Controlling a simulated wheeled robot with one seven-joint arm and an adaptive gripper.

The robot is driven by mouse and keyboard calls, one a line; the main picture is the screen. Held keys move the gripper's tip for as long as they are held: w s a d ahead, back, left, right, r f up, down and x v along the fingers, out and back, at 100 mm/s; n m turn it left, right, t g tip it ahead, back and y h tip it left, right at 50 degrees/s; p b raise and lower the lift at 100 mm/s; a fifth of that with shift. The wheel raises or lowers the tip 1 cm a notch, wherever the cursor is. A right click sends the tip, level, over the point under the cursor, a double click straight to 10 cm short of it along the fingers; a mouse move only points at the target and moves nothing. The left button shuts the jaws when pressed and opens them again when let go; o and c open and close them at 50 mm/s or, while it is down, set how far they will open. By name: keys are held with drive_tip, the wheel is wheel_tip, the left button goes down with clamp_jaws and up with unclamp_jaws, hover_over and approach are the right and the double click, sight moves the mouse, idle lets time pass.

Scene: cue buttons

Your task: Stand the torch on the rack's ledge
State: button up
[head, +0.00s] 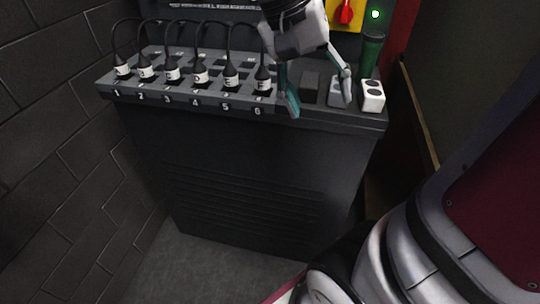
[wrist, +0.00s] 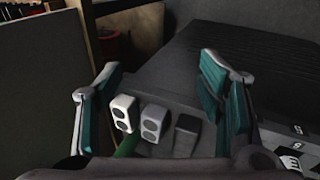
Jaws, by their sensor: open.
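The torch appears to be the dark green cylinder (head: 371,55), upright at the back right of the rack's top; part of a green thing also shows low in the wrist view (wrist: 127,146). The rack's ledge (head: 330,117) is the dark top's front strip. My gripper (head: 317,92) is open above the right part of the rack, left of the torch, with nothing held. In the wrist view its two teal-padded fingers (wrist: 160,75) are wide apart. The torch's foot is hidden behind a white block.
A white two-hole block (head: 373,96) stands at the rack's right end. Another pale block and a dark one sit beside it in the wrist view (wrist: 153,122). Several cabled plugs (head: 200,75) stand in numbered places at left. A red knob (head: 346,13) is behind.

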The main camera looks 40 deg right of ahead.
drive_tip(key=s+a+f+n+t+y, duration=0.3)
drive_tip(key=s+a+n, duration=0.6)
drive_tip(key=a, duration=0.3)
drive_tip(key=shift+s+a+f+t+y, duration=0.25)
drive_tip(key=shift+f+t+y, duration=0.05)
drive_tip(key=shift+f+t, duration=0.55)
